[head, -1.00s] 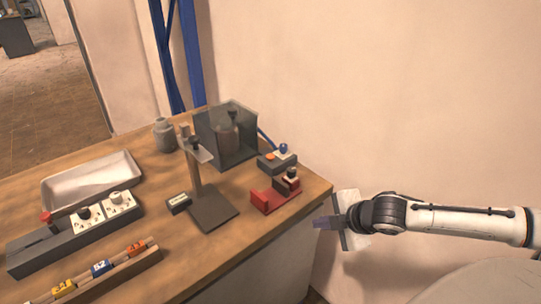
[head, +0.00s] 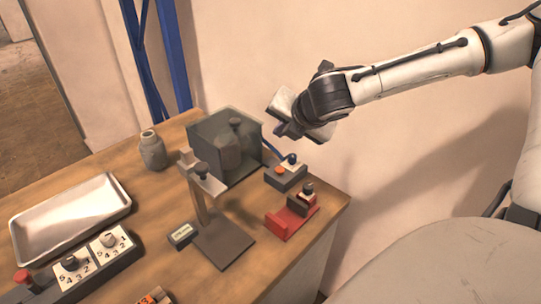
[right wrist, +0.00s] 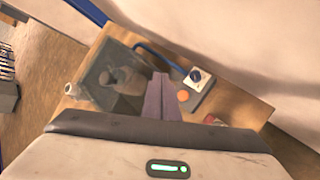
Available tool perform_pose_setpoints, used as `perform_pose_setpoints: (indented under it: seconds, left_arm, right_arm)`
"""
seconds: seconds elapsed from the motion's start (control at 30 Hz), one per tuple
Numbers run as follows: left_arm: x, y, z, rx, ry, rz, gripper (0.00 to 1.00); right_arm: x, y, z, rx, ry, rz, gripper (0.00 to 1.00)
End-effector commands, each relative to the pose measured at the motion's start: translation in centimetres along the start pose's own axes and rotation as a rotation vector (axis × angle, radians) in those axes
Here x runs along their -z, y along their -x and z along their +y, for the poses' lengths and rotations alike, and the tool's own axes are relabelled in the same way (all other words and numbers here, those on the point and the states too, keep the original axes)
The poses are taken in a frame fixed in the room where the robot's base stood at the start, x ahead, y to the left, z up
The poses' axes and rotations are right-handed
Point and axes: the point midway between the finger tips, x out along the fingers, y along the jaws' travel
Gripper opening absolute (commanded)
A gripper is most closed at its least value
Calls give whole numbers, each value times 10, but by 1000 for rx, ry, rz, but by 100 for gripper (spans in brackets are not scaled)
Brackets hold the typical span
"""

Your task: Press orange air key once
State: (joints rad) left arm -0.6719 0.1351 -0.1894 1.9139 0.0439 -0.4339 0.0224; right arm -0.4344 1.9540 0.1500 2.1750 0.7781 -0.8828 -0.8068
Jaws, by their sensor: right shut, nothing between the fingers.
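The orange air key (head: 281,170) is a small round button on a dark grey block at the back right of the table. My left gripper is not in view.
A clear-walled dark chamber (head: 226,145) stands left of the key block, with a blue hose between them. A red holder (head: 290,217) is in front of the block.

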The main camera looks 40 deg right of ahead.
Motion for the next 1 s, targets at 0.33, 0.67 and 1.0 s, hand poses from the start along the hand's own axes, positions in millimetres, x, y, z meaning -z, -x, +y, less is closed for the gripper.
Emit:
perform_pose_setpoints:
  seconds: [0.33, 0.67, 1.0]
  left_arm:
    - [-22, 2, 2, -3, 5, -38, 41]
    - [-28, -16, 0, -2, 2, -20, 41]
    - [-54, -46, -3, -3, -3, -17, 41]
  right_arm:
    - [2, -3, -3, 1, -1, 1, 0]
    - [21, -29, -21, 1, -2, 2, 0]
    - [43, -60, -43, 0, -1, 0, 0]
